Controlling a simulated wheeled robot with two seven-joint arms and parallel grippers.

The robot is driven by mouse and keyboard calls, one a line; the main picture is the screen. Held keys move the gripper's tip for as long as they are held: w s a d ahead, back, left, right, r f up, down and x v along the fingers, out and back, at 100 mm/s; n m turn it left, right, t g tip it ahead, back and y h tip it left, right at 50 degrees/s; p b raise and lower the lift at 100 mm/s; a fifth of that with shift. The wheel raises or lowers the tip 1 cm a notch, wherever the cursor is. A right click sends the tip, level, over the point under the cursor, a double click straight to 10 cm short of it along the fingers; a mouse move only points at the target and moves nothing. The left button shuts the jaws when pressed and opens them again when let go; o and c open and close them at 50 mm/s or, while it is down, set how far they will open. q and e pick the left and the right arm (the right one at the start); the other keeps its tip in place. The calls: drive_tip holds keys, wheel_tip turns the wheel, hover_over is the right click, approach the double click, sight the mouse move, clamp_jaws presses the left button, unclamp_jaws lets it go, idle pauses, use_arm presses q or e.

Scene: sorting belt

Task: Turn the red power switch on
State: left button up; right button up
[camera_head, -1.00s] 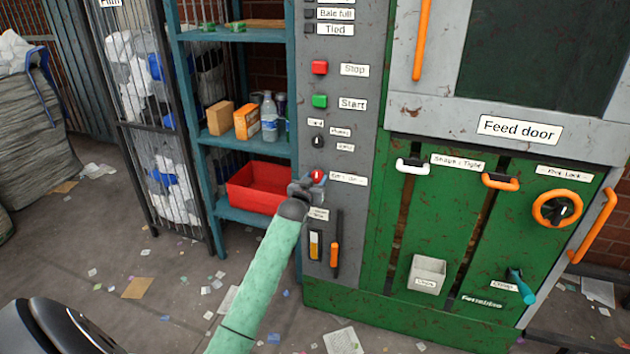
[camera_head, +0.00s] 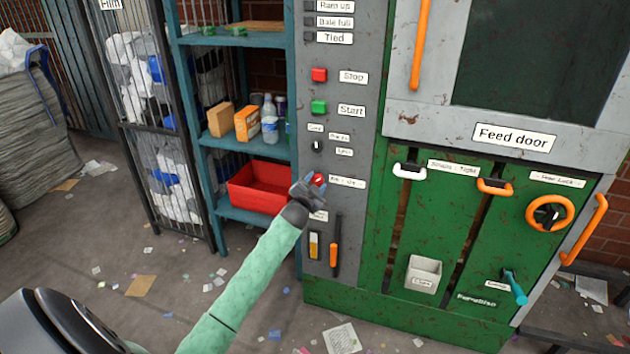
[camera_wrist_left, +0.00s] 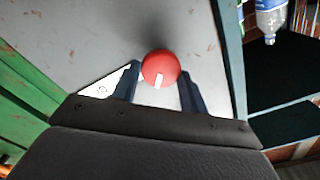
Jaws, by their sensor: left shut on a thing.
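The red power switch (camera_head: 318,180) is a round red knob on the grey control panel (camera_head: 345,115), beside a white label. In the left wrist view the red knob (camera_wrist_left: 161,69) shows a white mark that points toward the gripper's palm. My left gripper (camera_head: 309,186) is at the switch, and its two dark fingers (camera_wrist_left: 160,82) stand on either side of the knob, shut on it. The fingers hide part of the knob in the head view. My right gripper is not in view.
A red Stop button (camera_head: 319,75) and a green Start button (camera_head: 319,107) sit above on the panel. A small black selector (camera_head: 316,146) is just over the switch. A blue shelf with a red bin (camera_head: 262,186) stands close on the left. Litter lies on the floor.

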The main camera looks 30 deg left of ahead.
use_arm(q)
drive_tip(key=m+p, duration=0.1)
drive_tip(key=m, duration=0.3)
drive_tip(key=shift+m, duration=0.4)
drive_tip(key=m+p, duration=0.1)
drive_tip(key=m, duration=0.2)
drive_tip(key=shift+d, duration=0.1)
drive_tip(key=shift+f+m, duration=0.15)
drive_tip(key=shift+m, duration=0.65)
drive_tip(key=shift+p, duration=0.3)
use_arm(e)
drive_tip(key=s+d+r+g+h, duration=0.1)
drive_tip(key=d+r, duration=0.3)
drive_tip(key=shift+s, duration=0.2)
use_arm(q)
drive_tip(key=shift+m, duration=0.3)
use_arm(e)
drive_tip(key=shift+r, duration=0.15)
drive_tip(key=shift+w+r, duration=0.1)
use_arm(q)
drive_tip(key=o, duration=0.9)
drive_tip(key=shift+o, duration=0.2)
